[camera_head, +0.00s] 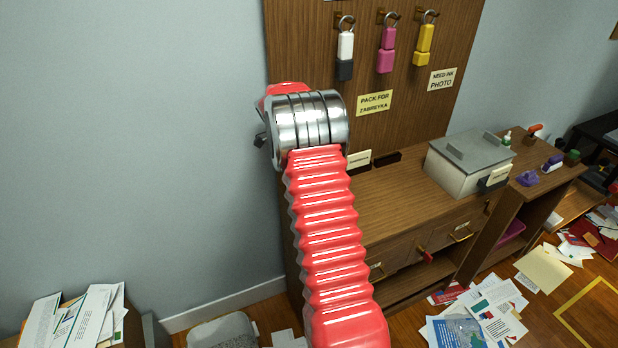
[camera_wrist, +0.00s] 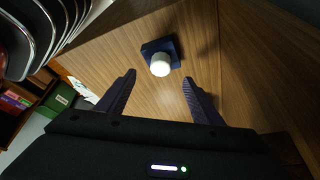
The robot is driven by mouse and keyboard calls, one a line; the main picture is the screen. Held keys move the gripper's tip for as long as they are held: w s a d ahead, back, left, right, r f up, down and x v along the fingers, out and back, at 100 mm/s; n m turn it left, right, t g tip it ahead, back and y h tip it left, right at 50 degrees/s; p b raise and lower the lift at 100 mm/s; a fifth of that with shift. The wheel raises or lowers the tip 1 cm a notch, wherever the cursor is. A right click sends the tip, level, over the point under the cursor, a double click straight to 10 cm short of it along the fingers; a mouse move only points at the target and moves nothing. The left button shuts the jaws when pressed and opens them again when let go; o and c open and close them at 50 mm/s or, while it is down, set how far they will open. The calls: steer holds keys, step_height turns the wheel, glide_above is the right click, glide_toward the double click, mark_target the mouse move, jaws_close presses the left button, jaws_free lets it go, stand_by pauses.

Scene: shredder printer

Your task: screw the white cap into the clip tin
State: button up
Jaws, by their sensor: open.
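In the wrist view a round white cap (camera_wrist: 160,65) shows against a small dark blue square piece (camera_wrist: 150,47) on the wooden surface. I cannot tell whether the cap sits in the piece or only on it, nor whether the piece is the clip tin. My gripper (camera_wrist: 159,78) is open and empty, with its two dark fingers apart. The cap lies just beyond the fingertips, roughly centred between them, and apart from both. In the head view my own red and silver arm hides the gripper and the cap.
The wooden desk (camera_head: 395,205) has a grey box (camera_head: 468,165) on its right part. Purple (camera_head: 527,178) and orange-handled (camera_head: 533,130) items stand farther right. Papers (camera_head: 480,315) litter the floor.

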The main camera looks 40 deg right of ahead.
steer(key=n+t+h, duration=0.1)
steer(key=n, duration=0.2)
steer(key=shift+s+a+n, duration=0.1)
steer(key=shift+s+n, duration=0.05)
steer(key=shift+n, duration=0.25)
steer(key=n+t, duration=0.1)
steer(key=n, duration=0.2)
steer(key=shift+s, duration=0.15)
steer(key=shift+s+n+t, duration=0.1)
steer(key=shift+n+t, duration=0.9)
steer(key=shift+n, duration=1.4)
steer(key=shift+s+n+t, duration=0.1)
steer(key=shift+n+t, duration=0.5)
steer(key=shift+n, duration=0.9)
steer(key=shift+s+d+n+t+y, duration=0.15)
steer(key=shift+n+t+y, duration=0.15)
steer(key=shift+n, duration=0.65)
steer(key=shift+w+d+n+t+y, duration=0.1)
steer(key=shift+n+t+y, duration=0.15)
steer(key=shift+n, duration=0.7)
steer(key=shift+n+t+y, duration=0.25)
steer(key=shift+n+y, duration=0.2)
steer(key=shift+n, duration=0.85)
